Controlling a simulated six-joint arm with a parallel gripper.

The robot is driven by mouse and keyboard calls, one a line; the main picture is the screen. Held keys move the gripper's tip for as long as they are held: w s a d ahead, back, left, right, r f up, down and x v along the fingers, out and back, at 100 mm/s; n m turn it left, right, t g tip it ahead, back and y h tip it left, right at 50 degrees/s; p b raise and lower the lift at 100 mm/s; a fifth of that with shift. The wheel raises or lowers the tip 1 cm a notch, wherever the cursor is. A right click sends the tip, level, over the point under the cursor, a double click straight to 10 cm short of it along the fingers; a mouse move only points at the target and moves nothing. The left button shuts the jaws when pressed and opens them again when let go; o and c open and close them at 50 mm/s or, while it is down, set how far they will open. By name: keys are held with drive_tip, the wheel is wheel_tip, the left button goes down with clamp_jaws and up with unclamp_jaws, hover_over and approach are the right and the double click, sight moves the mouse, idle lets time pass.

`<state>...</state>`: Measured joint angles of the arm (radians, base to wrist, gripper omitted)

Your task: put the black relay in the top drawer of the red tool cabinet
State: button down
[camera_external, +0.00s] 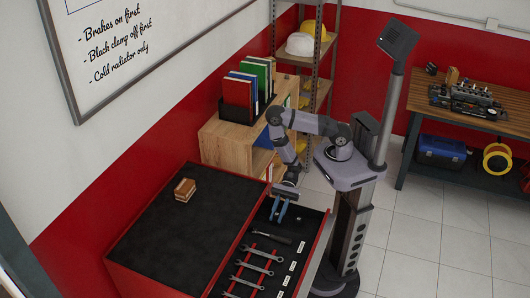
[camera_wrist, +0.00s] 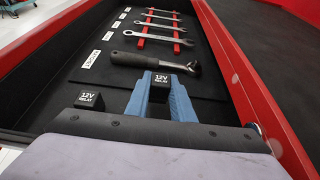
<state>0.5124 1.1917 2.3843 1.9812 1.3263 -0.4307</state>
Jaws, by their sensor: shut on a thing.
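The top drawer (camera_external: 319,243) of the red tool cabinet (camera_external: 160,240) is pulled open. My gripper (camera_external: 278,211) is over the drawer's far end in the external view. In the wrist view its blue fingers (camera_wrist: 160,82) are shut on a small black relay (camera_wrist: 159,90) marked "12V RELAY". The relay is too small to make out in the external view. A second black relay (camera_wrist: 89,101) with the same mark sits in the drawer to the left of the fingers. I cannot tell whether the held relay touches the drawer floor.
A ratchet (camera_wrist: 150,62) and several wrenches (camera_external: 258,268) lie in the drawer's black insert beyond my fingers. Brown blocks (camera_external: 185,190) rest on the cabinet top. A wooden cabinet (camera_external: 225,148) with binders (camera_external: 237,92) stands behind, and a workbench (camera_external: 500,120) at right.

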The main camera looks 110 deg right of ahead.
drive_tip(key=shift+f, duration=0.2)
drive_tip(key=c, duration=1.5)
unclamp_jaws()
drive_tip(key=shift+c, duration=0.2)
drive_tip(key=shift+r, duration=0.1)
